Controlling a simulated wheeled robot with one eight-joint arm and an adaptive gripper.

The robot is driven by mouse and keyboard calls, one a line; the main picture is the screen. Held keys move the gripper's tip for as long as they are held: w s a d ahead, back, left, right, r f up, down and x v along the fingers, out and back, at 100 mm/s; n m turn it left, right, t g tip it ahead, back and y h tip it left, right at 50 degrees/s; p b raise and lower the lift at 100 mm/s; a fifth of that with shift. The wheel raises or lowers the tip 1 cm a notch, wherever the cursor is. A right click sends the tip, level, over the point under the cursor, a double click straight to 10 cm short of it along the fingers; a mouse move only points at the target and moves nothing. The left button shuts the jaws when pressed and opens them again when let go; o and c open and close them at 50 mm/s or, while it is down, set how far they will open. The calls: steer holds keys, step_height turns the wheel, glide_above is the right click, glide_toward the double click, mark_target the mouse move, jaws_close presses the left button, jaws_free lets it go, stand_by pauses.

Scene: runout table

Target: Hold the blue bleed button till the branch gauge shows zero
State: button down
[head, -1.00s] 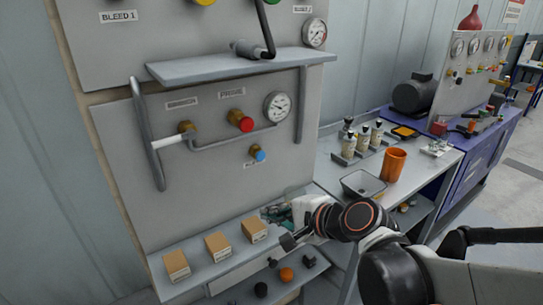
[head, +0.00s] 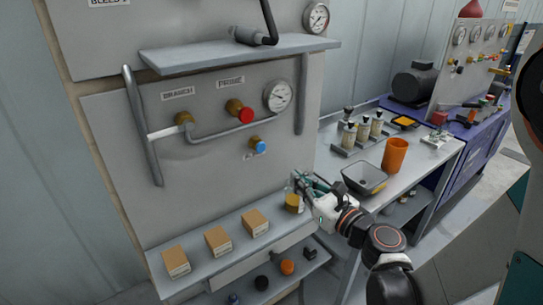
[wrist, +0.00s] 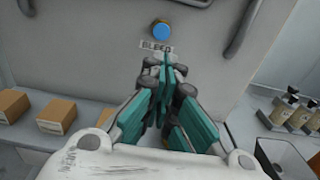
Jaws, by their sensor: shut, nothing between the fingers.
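The blue bleed button (head: 259,146) sits on a brass fitting low on the grey panel, with a small label below it. In the wrist view the blue button (wrist: 160,31) is straight ahead, above the label "BLEED". My gripper (head: 300,180) is shut and empty, below and to the right of the button, apart from it. In the wrist view its teal fingertips (wrist: 166,58) are together just below the label. The branch gauge (head: 278,97) is a round white dial on the panel above the button; its reading is too small to tell.
A red knob (head: 245,115) and a pipe (head: 215,136) lie above the button. A shelf (head: 235,50) juts out above. Several cardboard boxes (head: 218,241) stand on the ledge below. A bench with an orange cup (head: 394,154) is at right.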

steer(key=b, duration=0.2)
glide_toward(261, 147)
steer(key=w+a+f, duration=0.2)
steer(key=w+a, duration=0.1)
steer(key=w, duration=0.2)
steer(key=shift+w+a+r, duration=0.1)
steer(key=shift+w+a, duration=0.25)
steer(key=shift+w, duration=0.05)
